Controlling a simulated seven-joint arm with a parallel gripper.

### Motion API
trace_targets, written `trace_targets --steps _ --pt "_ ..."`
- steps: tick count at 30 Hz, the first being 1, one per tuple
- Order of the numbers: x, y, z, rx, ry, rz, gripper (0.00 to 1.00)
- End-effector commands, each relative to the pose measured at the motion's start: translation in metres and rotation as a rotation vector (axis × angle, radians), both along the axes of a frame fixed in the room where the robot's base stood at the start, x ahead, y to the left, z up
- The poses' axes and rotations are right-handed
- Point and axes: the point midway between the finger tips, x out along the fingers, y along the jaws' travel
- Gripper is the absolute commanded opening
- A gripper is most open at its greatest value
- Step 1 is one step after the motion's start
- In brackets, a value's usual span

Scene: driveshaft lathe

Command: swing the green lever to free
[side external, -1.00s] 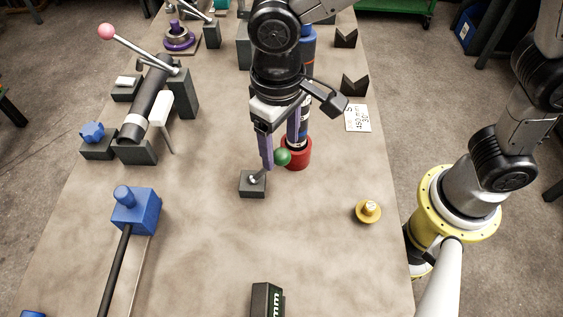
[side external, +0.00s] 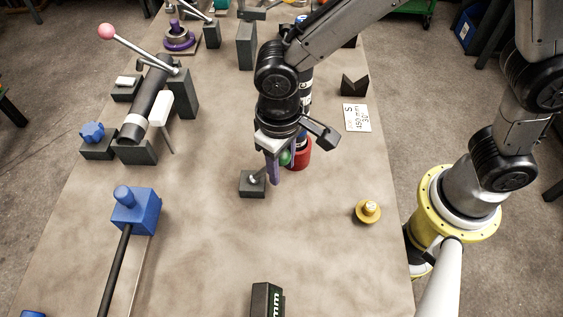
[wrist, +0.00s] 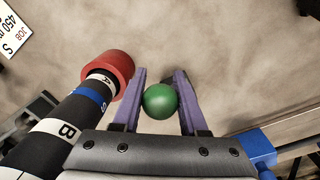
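The green lever shows as a green ball knob (side external: 285,158) leaning up and right from a small dark base block (side external: 252,186) on the bench. My gripper (side external: 277,176), with purple fingers, is down at the knob and partly hides it in the side external view. The gripper is open around the knob. Most of the lever's rod is hidden behind the fingers and knob.
A banded shaft with a red end (side external: 302,152) stands close behind and right of my gripper; it also shows in the wrist view (wrist: 108,69). A yellow knob (side external: 368,210) is at right. A blue block (side external: 136,211) with a rod is at left.

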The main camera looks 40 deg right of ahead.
Motion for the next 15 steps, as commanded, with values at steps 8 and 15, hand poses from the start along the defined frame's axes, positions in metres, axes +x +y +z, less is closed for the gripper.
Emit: trace_targets --steps 8,15 --pt "0.0001 0.0003 0.0005 0.001 -0.001 0.000 0.00" --pt "0.0002 0.0004 0.0007 0.001 -0.001 0.000 0.00"
